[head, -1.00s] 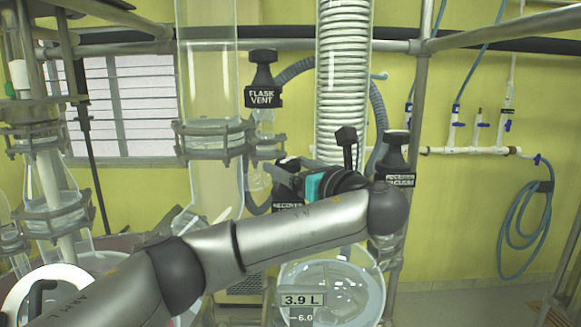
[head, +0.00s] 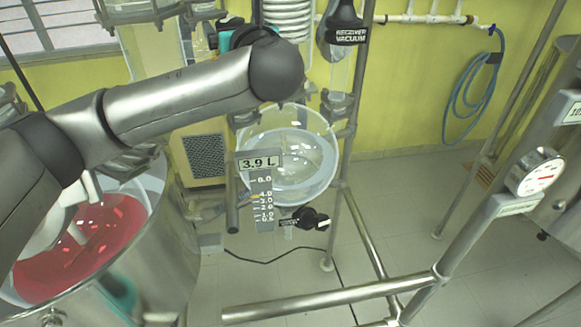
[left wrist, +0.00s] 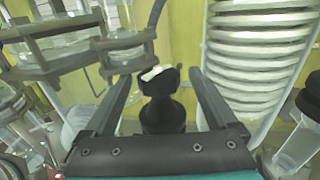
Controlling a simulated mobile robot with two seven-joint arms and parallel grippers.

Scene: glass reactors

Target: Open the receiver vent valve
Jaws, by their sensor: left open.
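A black valve knob with a white mark on top (left wrist: 160,85) stands in the middle of the left wrist view; I take it for the receiver vent valve, but its label does not show there. My left gripper (left wrist: 161,74) is open, with one finger on each side of the knob; I cannot tell whether they touch it. In the head view only a teal part of my left gripper (head: 226,42) shows behind my arm, which hides the fingers and most of the valve area. My right gripper is not in view.
The receiver vacuum valve (head: 348,36) is to the right of my wrist. Below hangs the glass receiver (head: 315,170) with a 3.9 L display (head: 259,163) and a black drain valve (head: 308,219). A steel vessel with red liquid (head: 80,250) is lower left. Metal frame bars (head: 330,298) cross the front.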

